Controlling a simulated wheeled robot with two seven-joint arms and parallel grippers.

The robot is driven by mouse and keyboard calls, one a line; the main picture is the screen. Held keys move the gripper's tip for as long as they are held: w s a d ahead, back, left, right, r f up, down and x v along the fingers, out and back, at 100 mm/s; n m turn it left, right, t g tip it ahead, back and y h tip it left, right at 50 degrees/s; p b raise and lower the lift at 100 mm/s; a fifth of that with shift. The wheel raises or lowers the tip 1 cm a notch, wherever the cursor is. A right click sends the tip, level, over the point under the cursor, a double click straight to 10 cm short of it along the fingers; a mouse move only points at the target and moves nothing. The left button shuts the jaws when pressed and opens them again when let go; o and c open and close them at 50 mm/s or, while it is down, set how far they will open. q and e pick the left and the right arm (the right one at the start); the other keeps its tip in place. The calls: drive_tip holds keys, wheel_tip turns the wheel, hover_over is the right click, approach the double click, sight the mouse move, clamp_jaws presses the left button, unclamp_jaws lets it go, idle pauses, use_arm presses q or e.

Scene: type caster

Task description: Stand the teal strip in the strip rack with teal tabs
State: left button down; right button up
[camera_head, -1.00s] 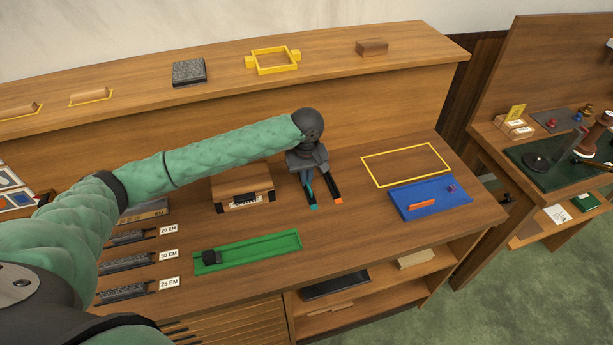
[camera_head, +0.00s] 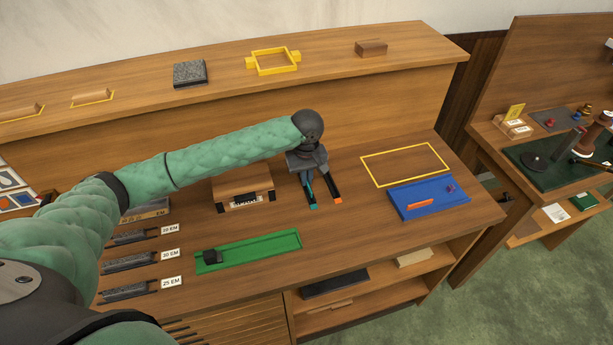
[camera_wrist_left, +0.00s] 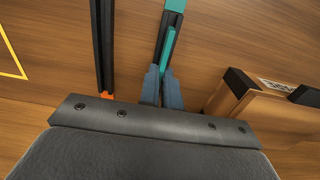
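My right gripper is out of view.
A brown box (camera_head: 238,184) stands left of the gripper. A green tray (camera_head: 265,247) holding a black block lies in front. A blue tray (camera_head: 405,212) with an orange strip (camera_head: 421,204) and a yellow outline (camera_head: 372,172) are at right. Labelled dark blocks (camera_head: 126,263) line the left.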

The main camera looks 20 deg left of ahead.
use_arm(q)
drive_tip(key=p, duration=0.2)
drive_tip(key=shift+p, duration=0.35)
idle(2.9)
drive_tip(key=shift+f, duration=0.35)
idle(0.9)
drive_tip(key=c, duration=1.5)
unclamp_jaws()
drive_tip(key=shift+c, duration=0.2)
drive_tip(key=shift+p, duration=0.3)
drive_tip(key=shift+r+p, duration=2.5)
